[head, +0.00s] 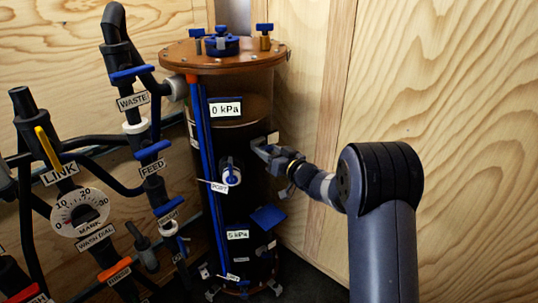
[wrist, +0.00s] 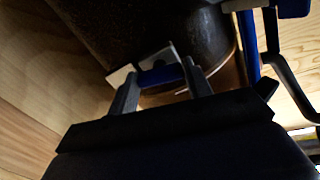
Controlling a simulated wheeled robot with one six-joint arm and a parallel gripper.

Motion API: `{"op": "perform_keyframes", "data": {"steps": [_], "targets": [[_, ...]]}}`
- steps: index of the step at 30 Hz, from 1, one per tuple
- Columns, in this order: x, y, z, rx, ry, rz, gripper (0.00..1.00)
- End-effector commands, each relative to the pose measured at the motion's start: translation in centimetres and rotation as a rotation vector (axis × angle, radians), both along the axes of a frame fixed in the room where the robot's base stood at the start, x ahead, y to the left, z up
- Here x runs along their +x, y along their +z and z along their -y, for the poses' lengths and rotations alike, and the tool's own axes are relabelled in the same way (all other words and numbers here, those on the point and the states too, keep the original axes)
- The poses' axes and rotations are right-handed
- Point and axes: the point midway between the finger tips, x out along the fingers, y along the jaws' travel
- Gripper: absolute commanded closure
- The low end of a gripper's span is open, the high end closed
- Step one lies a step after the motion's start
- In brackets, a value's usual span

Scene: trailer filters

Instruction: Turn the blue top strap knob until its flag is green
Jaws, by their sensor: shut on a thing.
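A dark cylindrical tank (head: 228,118) with a brown flange on top stands in the middle of the head view. My gripper (head: 263,150) is at its upper right side, below the flange. In the wrist view the two fingers of my gripper (wrist: 160,86) are shut on a blue knob (wrist: 160,75), one finger on each side. A pale angled plate (wrist: 150,60) is beside the knob. In the head view my gripper hides the knob. A small pale tag (head: 272,137) shows just above my gripper. I cannot make out a green flag in either view.
Blue knobs (head: 221,45) stand on the flange. Black pipes with blue valve handles (head: 152,150) and a dial (head: 79,212) fill the left. A wooden wall (head: 440,100) stands at right.

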Motion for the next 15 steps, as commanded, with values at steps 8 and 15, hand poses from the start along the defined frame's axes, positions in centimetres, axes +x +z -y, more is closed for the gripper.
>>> {"op": "perform_keyframes", "data": {"steps": [8, 15], "targets": [[0.00, -0.07, 0.03, -0.039, 0.000, 0.033, 0.76], [-0.01, -0.04, 0.02, -0.039, 0.000, 0.034, 0.76]]}}
